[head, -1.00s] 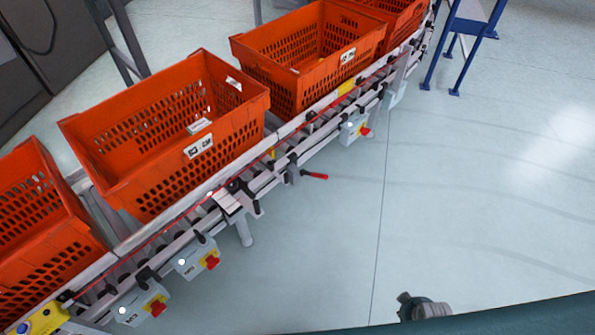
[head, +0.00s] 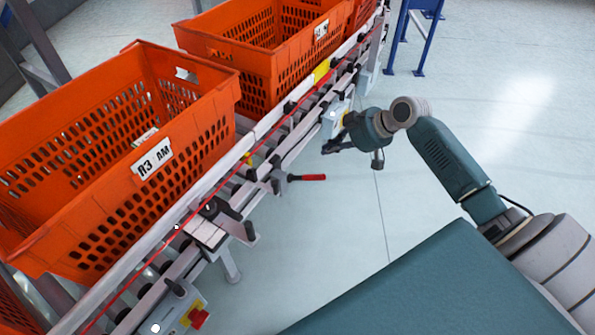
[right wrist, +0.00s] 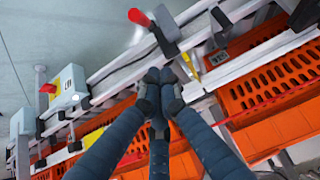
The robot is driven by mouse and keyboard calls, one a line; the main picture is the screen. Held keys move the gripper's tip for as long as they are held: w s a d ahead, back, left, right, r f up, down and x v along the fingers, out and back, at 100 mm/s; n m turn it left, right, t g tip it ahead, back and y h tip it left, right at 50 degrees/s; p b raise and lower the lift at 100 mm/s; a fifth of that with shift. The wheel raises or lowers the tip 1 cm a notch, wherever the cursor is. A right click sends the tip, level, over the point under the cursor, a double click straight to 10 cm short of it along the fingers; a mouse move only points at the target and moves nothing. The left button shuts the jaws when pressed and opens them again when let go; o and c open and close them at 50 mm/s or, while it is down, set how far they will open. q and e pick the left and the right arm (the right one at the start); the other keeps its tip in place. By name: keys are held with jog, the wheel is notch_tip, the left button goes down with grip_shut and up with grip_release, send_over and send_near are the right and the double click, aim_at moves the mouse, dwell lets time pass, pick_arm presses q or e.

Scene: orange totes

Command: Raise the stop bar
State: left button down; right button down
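A lever with a red grip (head: 308,177) sticks out nearly level from the front of the conveyor rail. It is the likeliest part of the stop bar, though I cannot tell how the two join. In the right wrist view the red grip (right wrist: 139,17) is at the top, on a dark arm running to the rail. My right gripper (head: 332,148) is in front of the rail, above and right of the lever in the head view. Its fingertips (right wrist: 160,77) are together with nothing visible between them, apart from the lever. My left gripper is out of view.
Orange totes (head: 238,88) stand along the roller conveyor (head: 212,180). Grey control boxes with red knobs (head: 196,318) hang on its front side. A blue stand (head: 400,45) is at the back. The floor right of the conveyor is clear.

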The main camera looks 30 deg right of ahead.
aim_at(314, 175)
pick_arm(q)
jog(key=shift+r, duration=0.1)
pick_arm(e)
jog(key=shift+r, duration=0.2)
